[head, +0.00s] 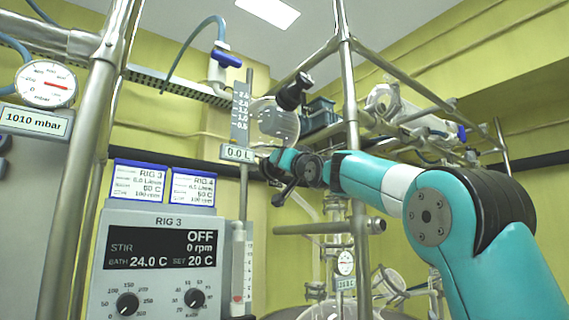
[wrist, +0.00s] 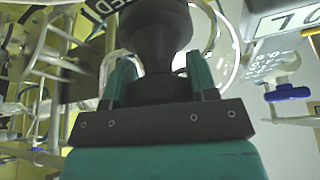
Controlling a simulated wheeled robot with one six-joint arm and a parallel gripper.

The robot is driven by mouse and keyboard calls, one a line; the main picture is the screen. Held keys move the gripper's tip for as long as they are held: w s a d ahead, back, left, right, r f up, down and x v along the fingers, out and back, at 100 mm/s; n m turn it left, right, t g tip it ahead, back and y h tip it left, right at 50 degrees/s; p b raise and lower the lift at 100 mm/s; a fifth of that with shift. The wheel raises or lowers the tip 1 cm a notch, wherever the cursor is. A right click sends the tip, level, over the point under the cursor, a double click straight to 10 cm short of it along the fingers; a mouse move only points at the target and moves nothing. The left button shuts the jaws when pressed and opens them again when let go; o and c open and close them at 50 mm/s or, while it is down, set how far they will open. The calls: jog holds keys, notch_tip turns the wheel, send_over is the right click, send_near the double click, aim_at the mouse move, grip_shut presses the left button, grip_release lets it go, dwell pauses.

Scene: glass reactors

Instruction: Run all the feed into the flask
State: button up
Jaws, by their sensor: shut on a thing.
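My gripper (wrist: 158,72) is shut on a black knob (wrist: 155,25) in the wrist view, with one teal finger on each side of it. A dark label with partly hidden letters ending in "ED" shows beside the knob. In the head view my gripper (head: 268,166) is just below a round clear glass feed vessel (head: 275,122); the knob is hard to make out there. The level scale (head: 241,110) beside the vessel has a display (head: 238,153) reading 0.0 L. I see no liquid in the vessel. Rounded glass, perhaps the flask (head: 335,310), shows at the bottom edge, mostly cut off.
The RIG 3 panel (head: 160,262) reads OFF, 0 rpm, bath 24.0 C, set 20 C. A pressure gauge (head: 46,84) shows 1010 mbar. Steel posts (head: 350,130) and glass tubing crowd around my arm. A blue-handled valve (head: 226,58) is above the scale.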

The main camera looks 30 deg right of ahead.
jog(key=m+g+p, duration=0.2)
jog(key=m+p, duration=0.1)
jog(key=m, duration=0.6)
jog(key=m+g+p, duration=0.3)
jog(key=m, duration=0.6)
jog(key=m+g+p, duration=0.3)
jog(key=m, duration=0.6)
jog(key=shift+f+h, duration=0.4)
jog(key=shift+m, duration=0.3)
jog(key=o, duration=0.9)
